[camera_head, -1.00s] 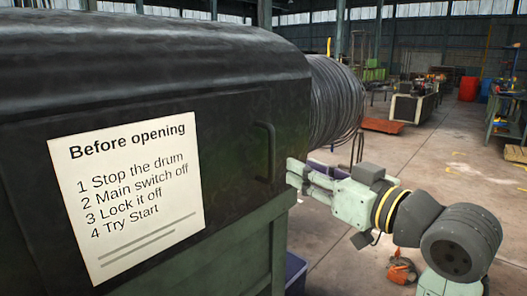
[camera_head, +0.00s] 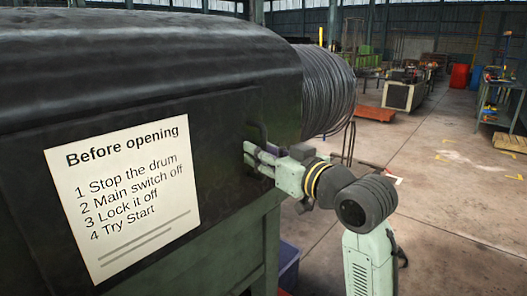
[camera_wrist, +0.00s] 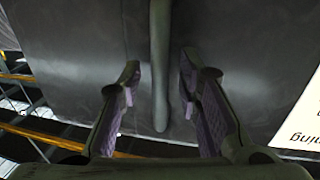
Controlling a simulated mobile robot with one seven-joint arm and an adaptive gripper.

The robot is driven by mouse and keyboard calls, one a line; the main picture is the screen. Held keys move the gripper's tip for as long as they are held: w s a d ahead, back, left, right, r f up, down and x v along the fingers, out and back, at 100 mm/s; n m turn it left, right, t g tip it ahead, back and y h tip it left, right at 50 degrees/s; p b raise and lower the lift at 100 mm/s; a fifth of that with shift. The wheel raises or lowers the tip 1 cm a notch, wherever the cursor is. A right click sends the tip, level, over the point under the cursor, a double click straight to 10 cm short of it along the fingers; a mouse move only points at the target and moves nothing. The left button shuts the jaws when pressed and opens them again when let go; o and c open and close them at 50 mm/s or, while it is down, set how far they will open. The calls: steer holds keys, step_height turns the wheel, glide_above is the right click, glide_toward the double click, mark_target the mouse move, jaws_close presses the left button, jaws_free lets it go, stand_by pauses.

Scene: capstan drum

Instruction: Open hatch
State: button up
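The hatch (camera_head: 222,118) is a dark metal panel on the side of the drum housing, and it looks shut. Its dark bar handle (camera_head: 259,130) stands upright near the panel's right edge; the lower part is hidden by my gripper. My gripper (camera_head: 248,155) is at the handle's lower end. In the wrist view the handle (camera_wrist: 159,60) runs down between the two fingers of my open gripper (camera_wrist: 160,78). A gap shows on each side of the handle, so the fingers are not closed on it.
A white notice (camera_head: 125,195) headed "Before opening" is on the panel left of the handle. A coil of dark cable (camera_head: 328,90) is wound behind the housing. A blue bin (camera_head: 288,262) sits low beside the green frame. Open concrete floor lies to the right.

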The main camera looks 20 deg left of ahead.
steer(key=shift+c, duration=0.2)
jaws_close()
stand_by(0.6)
